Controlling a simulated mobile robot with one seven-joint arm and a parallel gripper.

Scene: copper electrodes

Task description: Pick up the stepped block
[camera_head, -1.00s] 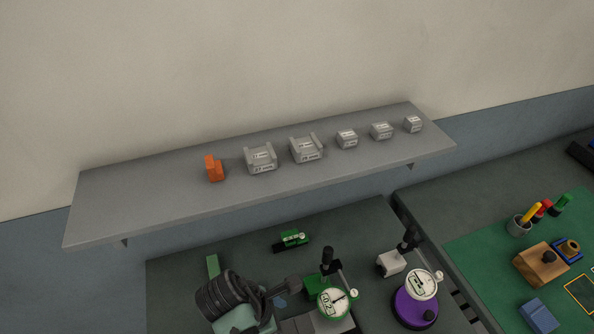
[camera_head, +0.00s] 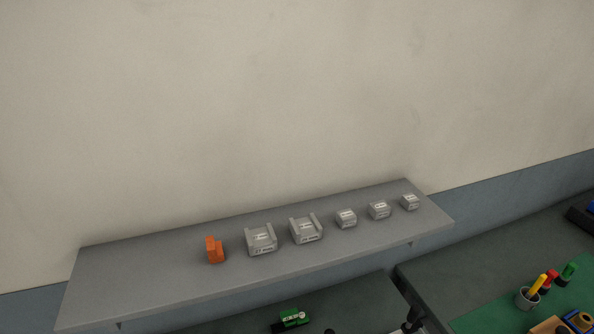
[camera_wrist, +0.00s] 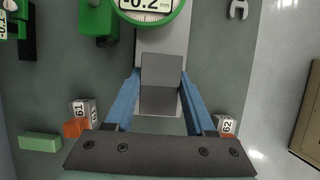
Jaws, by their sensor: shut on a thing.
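The stepped block (camera_wrist: 161,70) is grey, with a lighter face and a darker lower part, in the middle of the wrist view. My gripper (camera_wrist: 160,82) has its two blue fingers on either side of it and is shut on it. A grey plate or base lies behind the block, below the dial gauge (camera_wrist: 150,6). I cannot tell whether the block still touches it. Neither my gripper nor this block shows in the head view.
An orange piece (camera_head: 215,250) and several grey labelled blocks stand on the wall shelf (camera_head: 130,285). In the wrist view, orange pieces with labels 61 (camera_wrist: 76,128) and 62 (camera_wrist: 221,134) and a green bar (camera_wrist: 40,142) lie near the fingers. The pen cup (camera_head: 527,299) is right.

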